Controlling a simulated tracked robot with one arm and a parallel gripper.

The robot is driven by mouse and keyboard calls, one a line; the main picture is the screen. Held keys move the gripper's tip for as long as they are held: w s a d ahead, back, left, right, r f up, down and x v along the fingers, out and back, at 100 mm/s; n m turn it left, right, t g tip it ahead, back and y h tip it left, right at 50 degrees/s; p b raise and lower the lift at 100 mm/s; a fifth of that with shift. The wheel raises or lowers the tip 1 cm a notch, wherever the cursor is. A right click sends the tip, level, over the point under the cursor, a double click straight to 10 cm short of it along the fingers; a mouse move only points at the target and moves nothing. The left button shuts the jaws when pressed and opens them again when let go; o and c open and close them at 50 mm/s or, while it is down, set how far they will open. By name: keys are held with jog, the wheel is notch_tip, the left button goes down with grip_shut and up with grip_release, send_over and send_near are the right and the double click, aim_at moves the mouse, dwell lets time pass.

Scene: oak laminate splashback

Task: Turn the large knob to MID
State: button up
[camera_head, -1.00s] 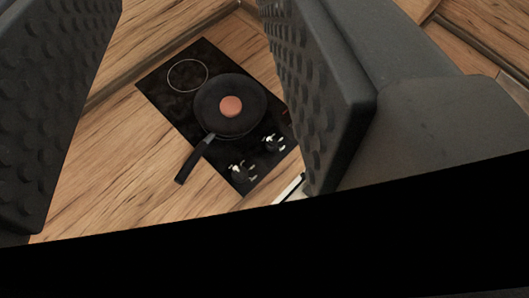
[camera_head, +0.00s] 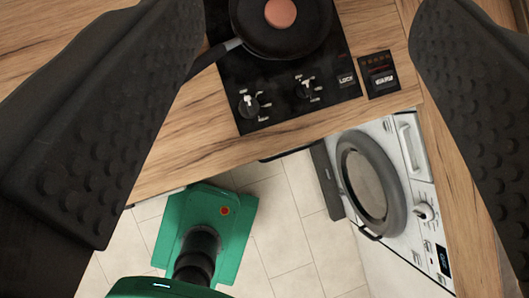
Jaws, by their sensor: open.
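Two round knobs with white pointers sit on the front of the black cooktop (camera_head: 282,118): a left knob (camera_head: 248,104) and a right knob (camera_head: 305,89). White tick labels surround each, too small to read. I cannot tell which one is the large knob. My gripper (camera_head: 308,45) is open and empty. Its studded fingers stand wide apart at the left and right of the view, with the cooktop knobs seen between them, not touched.
A black pan (camera_head: 298,38) with a round reddish-brown piece in it stands on the cooktop, its handle pointing left. A small black switch panel (camera_head: 379,76) is right of the cooktop. The wooden worktop (camera_head: 180,148) ends before a tiled floor (camera_head: 290,220).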

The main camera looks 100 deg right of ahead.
jog(key=w+f+n+g+b, duration=0.1)
jog(key=w+f+n+g, duration=0.3)
jog(key=f, duration=1.1)
jog(key=n+g+b, duration=0.1)
jog(key=n+g, duration=0.1)
jog(key=g, duration=0.4)
send_near(251, 106)
jog(key=f, duration=1)
jog(key=shift+s+a+b, duration=0.1)
jog(key=shift+a+b, duration=0.2)
jog(key=shift+b, duration=0.1)
